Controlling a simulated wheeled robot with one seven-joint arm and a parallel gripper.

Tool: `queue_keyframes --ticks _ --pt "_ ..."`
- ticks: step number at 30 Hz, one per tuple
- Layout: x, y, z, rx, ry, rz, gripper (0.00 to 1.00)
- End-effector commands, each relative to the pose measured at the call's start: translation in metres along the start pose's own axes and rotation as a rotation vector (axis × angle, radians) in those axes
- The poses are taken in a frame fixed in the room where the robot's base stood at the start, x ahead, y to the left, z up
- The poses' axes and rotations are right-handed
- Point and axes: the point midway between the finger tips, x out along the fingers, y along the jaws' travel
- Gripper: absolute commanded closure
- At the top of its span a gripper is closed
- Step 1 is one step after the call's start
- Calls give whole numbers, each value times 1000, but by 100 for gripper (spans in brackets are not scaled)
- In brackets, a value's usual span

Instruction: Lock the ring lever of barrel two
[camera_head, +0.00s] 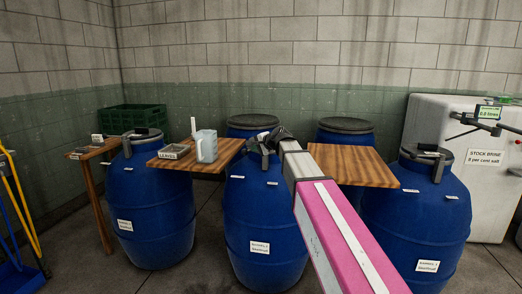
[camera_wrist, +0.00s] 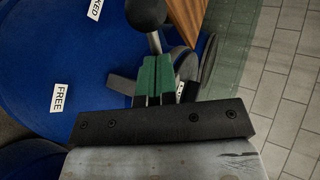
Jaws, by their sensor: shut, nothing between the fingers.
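Barrel two (camera_head: 262,215) is the middle blue barrel in the front row, with a white label low on its front. My gripper (camera_head: 268,140) is over its top in the head view and hides much of the lid and ring. In the wrist view, my gripper's green fingers (camera_wrist: 157,62) are shut with nothing between them. A lever with a black ball knob (camera_wrist: 146,12) on a grey rod lies just past the fingertips; whether they touch it I cannot tell. A FREE tag (camera_wrist: 59,97) and a partly cut-off LOCKED tag (camera_wrist: 80,15) are on the blue barrel wall.
Blue barrels stand left (camera_head: 150,215) and right (camera_head: 415,225), with more behind. A wooden board with a jug (camera_head: 205,146) and a LEAVES tray (camera_head: 173,152) lies left of my gripper; another board (camera_head: 350,165) lies right. A white brine tank (camera_head: 475,190) stands far right.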

Motion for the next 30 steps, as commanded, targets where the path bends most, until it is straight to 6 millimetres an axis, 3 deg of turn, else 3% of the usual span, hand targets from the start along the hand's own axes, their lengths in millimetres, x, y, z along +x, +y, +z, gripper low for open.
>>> queue_keyframes --ticks 14,30 --pt "22 -12 4 126 232 1 100" --pt "48 -26 -1 125 226 2 100"
